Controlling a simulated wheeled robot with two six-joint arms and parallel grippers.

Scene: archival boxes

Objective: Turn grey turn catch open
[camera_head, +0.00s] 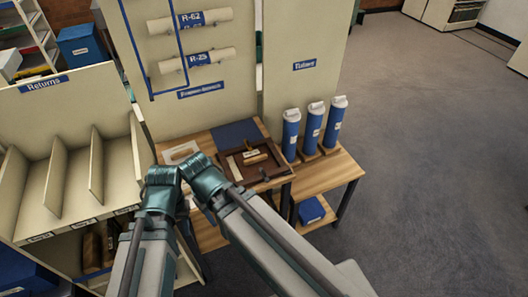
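A dark brown wooden tray or frame (268,173) lies on the wooden table, with a cream strip (235,167) and light wooden pieces (255,157) in it. I cannot make out a grey turn catch at this size. My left gripper (164,178) is at the table's front left, left of the brown frame. My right gripper (201,176) is close beside it, just left of the frame and partly in front of it. Teal wrist parts hide the fingers of both, so their opening does not show. Neither visibly touches the frame.
A blue mat (236,132) and a white framed item (181,152) lie on the table. Several blue tubes with white caps (313,125) stand at right. A cream Returns rack (65,190) stands left. A tall panel holds rolled tubes (197,60). Open floor lies right.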

